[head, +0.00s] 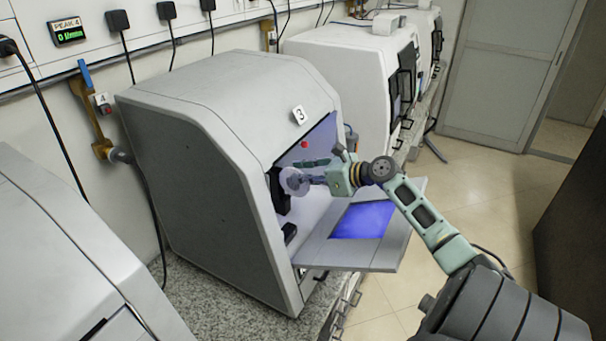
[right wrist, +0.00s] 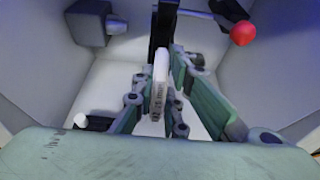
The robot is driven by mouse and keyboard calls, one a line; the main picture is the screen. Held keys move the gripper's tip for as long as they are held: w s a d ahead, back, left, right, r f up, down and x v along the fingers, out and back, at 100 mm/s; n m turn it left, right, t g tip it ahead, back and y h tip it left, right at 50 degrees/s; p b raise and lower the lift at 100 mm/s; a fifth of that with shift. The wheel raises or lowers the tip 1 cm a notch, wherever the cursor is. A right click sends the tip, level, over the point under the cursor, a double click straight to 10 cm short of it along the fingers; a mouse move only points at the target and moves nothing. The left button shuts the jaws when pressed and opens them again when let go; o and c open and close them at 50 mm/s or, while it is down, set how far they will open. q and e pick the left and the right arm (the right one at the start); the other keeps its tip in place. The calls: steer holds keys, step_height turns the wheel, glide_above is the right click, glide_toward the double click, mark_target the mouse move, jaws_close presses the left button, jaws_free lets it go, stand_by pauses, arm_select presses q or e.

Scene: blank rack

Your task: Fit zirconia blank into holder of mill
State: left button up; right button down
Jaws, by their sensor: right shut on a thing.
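The zirconia blank (head: 293,181) is a pale round disc inside the open chamber of the mill (head: 225,130) marked 3. My right gripper (head: 312,176) is shut on it and reaches in from the right. In the right wrist view the blank (right wrist: 160,78) stands edge-on between the fingers, with dark print on its rim. The black holder (head: 278,190) is right beside the blank on its far side; it also shows behind the blank in the right wrist view (right wrist: 162,28). I cannot tell whether the blank is seated in it. My left gripper is not in view.
The mill's door (head: 340,255) is folded down flat below the arm. A red ball knob (right wrist: 243,33) on a lever is near the holder, and a grey block (right wrist: 88,25) is at the chamber's upper left. Another white machine (head: 350,60) stands behind.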

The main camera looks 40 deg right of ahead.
mark_target(281, 176)
steer(key=shift+x, duration=1.9)
steer(key=c, duration=1.7)
jaws_free()
steer(key=shift+w+r, duration=0.1)
steer(key=shift+r, duration=0.05)
steer(key=v, duration=1.2)
